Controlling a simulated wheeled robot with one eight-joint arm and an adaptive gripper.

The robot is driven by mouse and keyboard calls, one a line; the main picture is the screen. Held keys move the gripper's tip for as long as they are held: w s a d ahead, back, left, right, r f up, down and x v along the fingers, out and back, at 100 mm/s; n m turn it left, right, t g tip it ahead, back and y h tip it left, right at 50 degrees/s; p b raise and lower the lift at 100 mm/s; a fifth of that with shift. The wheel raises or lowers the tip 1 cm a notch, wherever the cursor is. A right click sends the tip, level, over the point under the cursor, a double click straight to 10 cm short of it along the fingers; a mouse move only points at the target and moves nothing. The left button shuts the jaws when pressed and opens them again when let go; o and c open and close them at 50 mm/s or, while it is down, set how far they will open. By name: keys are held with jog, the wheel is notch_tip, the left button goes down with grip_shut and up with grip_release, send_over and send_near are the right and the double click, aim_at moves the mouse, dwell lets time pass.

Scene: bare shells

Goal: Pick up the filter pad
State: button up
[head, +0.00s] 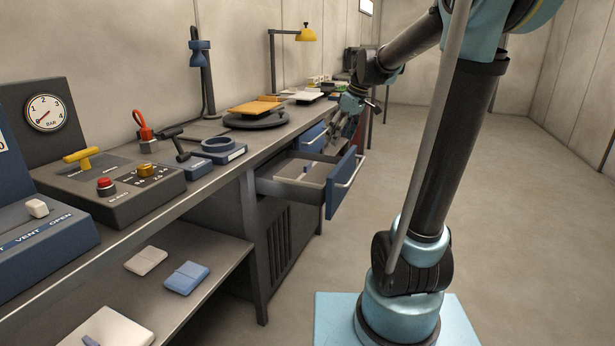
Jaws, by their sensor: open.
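I cannot tell for sure which thing is the filter pad. Flat pad-like pieces in view are a pale beige one (146,260) and a blue one (187,278) on the lower shelf, and an orange-yellow one (257,106) on a dark round plate on the bench. An open drawer (290,188) under the bench holds pale flat contents, too small to name. My gripper (340,126) is open, small and far off, beyond this drawer near the bench's front edge. It appears to hold nothing and is apart from the pads on the shelf.
The open drawer's blue front (343,183) juts into the floor space, with another blue drawer front (315,138) behind it. The bench carries a gauge panel (45,112), a control box (115,188), a blue lamp (200,55) and a yellow lamp (305,34). The floor at right is clear.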

jog(key=w+a+r+n, duration=0.1)
jog(key=w+a+n, duration=0.3)
jog(key=w, duration=0.5)
jog(key=m, duration=0.1)
send_over(309, 164)
jog(key=d, duration=0.2)
jog(key=shift+y, duration=0.4)
notch_tip(309, 164, down, 11)
jog(key=shift+s+a+r, duration=0.1)
jog(key=shift+s+r, duration=0.05)
jog(key=shift+s+x, duration=0.1)
jog(key=shift+x, duration=1.35)
jog(key=shift+s+x, duration=0.15)
jog(key=shift+x, duration=1.35)
jog(key=shift+c, duration=0.5)
jog(key=shift+d, duration=0.2)
jog(key=c, duration=1.1)
